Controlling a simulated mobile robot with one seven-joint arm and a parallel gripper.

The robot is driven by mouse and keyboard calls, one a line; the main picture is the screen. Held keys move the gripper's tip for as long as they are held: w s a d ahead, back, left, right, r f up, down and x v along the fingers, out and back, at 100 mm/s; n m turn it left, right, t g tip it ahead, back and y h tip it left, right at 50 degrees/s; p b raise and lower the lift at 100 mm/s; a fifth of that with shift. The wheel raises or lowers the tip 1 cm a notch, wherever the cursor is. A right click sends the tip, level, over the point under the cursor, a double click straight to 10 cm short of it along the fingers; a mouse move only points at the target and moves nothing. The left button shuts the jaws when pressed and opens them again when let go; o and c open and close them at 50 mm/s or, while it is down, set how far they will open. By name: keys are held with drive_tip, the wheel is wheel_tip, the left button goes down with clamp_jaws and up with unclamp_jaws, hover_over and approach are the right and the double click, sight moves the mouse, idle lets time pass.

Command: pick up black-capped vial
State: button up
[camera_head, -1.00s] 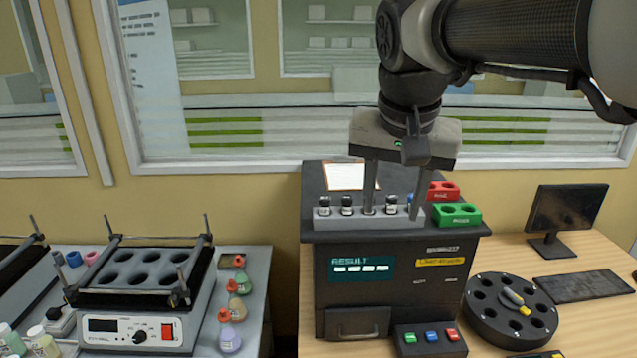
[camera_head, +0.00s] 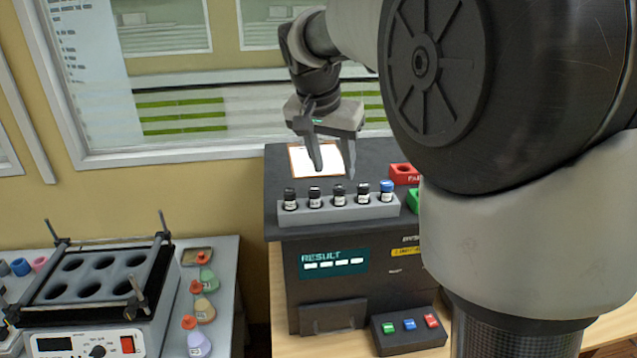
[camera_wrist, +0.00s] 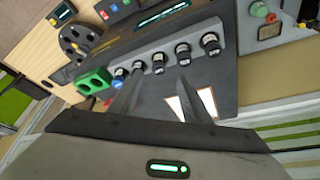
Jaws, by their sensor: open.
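Several black-capped vials stand upright in a grey rack on top of the dark analyser, one of them (camera_head: 339,194) near the rack's middle. The rack (camera_head: 325,215) also holds a blue-capped vial (camera_head: 386,190) at its right end. My gripper (camera_head: 336,172) is open and empty, above the analyser top behind the rack, near the clipboard. In the wrist view the gripper (camera_wrist: 160,95) points toward the row, with a black-capped vial (camera_wrist: 158,62) just beyond the gap between the fingers and the blue-capped vial (camera_wrist: 119,76) by one finger. No vial is between the fingers.
A clipboard with white paper (camera_head: 312,160) lies on the analyser top. A red block (camera_head: 403,174) and a green block (camera_wrist: 93,80) stand beyond the rack's blue-cap end. My arm hides the right side of the head view. A heater block (camera_head: 95,275) stands at left.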

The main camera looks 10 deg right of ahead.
sight(339, 187)
drive_tip(key=x, duration=0.6)
drive_tip(key=shift+w+d+f, duration=0.2)
drive_tip(key=shift+d, duration=0.1)
clamp_jaws()
